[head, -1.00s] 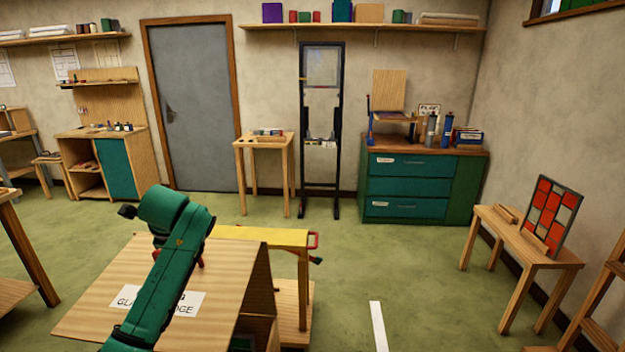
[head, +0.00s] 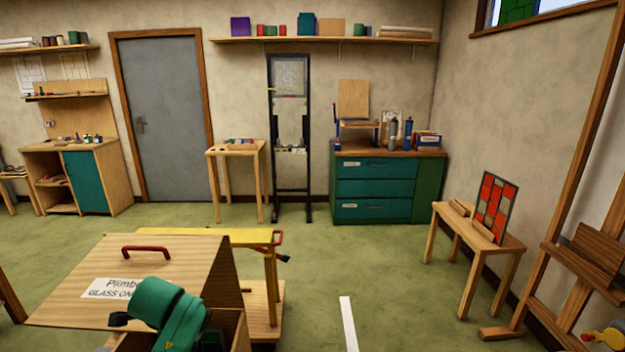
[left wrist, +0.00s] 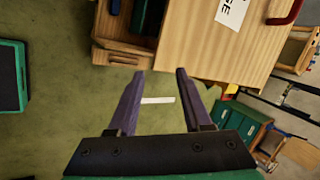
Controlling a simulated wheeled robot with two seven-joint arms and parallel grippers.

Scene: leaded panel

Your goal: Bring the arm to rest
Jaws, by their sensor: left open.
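My left arm (head: 168,318), green, comes in at the bottom of the head view, in front of a wooden box with a sloped lid. Its fingers do not show there. In the left wrist view my left gripper (left wrist: 153,72) has its two dark purple fingers spread apart with nothing between them. Green floor and a white strip (left wrist: 158,100) show beyond the gap. The wooden box (left wrist: 205,40) is beyond the fingertips, at the top of that view. My right gripper is in neither view.
The box's sloped lid (head: 70,300) has a red handle (head: 160,252) and a white label. A yellow-topped trolley (head: 250,237) stands behind it. A small table (head: 510,243) with a red and white leaded panel (head: 494,210) is at right. The middle floor is open.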

